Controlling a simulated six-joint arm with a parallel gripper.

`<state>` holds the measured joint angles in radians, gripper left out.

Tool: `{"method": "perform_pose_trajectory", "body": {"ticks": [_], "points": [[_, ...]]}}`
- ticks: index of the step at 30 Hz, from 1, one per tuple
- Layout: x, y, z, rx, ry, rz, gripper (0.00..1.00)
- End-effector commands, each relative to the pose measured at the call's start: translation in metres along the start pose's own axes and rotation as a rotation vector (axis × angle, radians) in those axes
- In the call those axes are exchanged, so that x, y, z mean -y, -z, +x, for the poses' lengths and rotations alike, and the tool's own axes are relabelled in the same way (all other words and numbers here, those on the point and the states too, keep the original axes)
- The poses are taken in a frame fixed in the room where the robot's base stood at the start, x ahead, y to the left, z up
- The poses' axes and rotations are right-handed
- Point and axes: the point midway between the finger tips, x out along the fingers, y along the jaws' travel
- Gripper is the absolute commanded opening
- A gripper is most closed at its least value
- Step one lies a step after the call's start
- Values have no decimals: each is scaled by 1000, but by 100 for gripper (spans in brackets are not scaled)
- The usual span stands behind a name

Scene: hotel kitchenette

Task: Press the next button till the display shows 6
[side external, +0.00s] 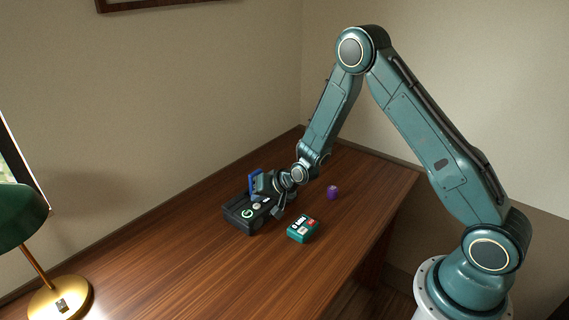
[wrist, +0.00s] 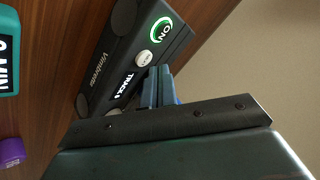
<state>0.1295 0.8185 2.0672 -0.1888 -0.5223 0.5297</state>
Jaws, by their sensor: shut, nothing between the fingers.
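The black device (side external: 240,217) lies on the desk, and its face also shows in the wrist view (wrist: 118,58). It has a green-ringed ON button (wrist: 161,30), a small pale round button (wrist: 143,59) and a display (wrist: 124,86). The display reads TRACK and a digit that looks like 8, but it is too small to be sure. My gripper (wrist: 158,72) is shut and empty, its fingertips right beside the pale button. I cannot tell whether they touch it. In the side view my gripper (side external: 264,195) covers part of the device.
A blue object (side external: 256,177) shows partly behind my gripper. A brass lamp (side external: 60,300) stands at the front left. The desk between is clear.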

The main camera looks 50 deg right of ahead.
Motion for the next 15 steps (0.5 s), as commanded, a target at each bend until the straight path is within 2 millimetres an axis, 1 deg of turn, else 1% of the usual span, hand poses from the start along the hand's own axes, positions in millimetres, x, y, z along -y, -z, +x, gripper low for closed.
{"method": "perform_pose_trajectory", "body": {"ticks": [5, 15], "points": [[1, 2, -2, -1, 1, 0, 0], [12, 13, -16, -3, 2, 0, 0]]}}
